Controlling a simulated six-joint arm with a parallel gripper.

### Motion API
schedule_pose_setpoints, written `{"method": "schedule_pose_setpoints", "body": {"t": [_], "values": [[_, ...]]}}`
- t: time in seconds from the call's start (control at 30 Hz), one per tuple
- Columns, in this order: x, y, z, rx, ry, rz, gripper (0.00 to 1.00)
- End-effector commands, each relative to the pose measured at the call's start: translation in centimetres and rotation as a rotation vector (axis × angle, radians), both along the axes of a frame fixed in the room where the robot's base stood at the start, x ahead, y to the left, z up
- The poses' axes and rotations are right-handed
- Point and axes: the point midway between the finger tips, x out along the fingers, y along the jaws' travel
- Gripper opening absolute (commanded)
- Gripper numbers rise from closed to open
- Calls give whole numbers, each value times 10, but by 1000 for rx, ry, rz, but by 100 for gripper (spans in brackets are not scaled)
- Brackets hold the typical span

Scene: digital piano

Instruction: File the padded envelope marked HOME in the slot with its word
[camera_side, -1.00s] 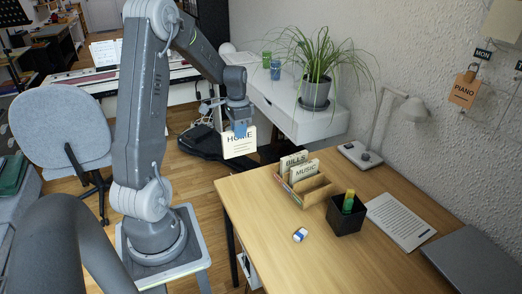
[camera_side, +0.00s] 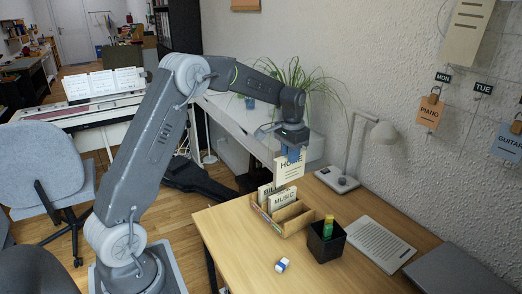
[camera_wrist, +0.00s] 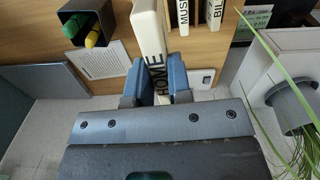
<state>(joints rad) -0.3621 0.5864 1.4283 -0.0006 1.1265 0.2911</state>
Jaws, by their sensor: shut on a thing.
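My gripper (camera_side: 292,153) points down with its blue fingers shut on the top of the cream envelope marked HOME (camera_side: 289,171). The envelope hangs upright over the far side of the wooden sorter (camera_side: 291,224) on the desk. Whether its lower edge is above or behind the sorter's back wall is hard to tell. In the wrist view the HOME envelope (camera_wrist: 150,40) stands between my fingers (camera_wrist: 157,80). BILLS (camera_side: 267,190) and MUSIC (camera_side: 284,198) envelopes stand in the sorter's left part; its right part looks empty. The sorter's slot words are unreadable here.
A black pen cup (camera_side: 327,242) with green and yellow markers stands right of the sorter. A blue-and-white eraser (camera_side: 282,265) lies in front. A printed sheet (camera_side: 378,243), a lamp (camera_side: 338,180) and a plant (camera_side: 290,82) are nearby. The desk's front is mostly clear.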

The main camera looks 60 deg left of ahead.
Motion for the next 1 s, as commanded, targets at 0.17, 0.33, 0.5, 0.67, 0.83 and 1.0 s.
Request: {"method": "schedule_pose_setpoints", "body": {"t": [0.17,0.33,0.5,0.67,0.83,1.0], "values": [[16,-24,-7,-1,5,9,0],[14,-22,-34,-1,5,10,0],[15,-21,-50,0,1,9,0],[15,-21,-59,0,1,9,0],[14,-21,-73,0,1,9,0],[14,-21,-89,0,0,10,0]]}}
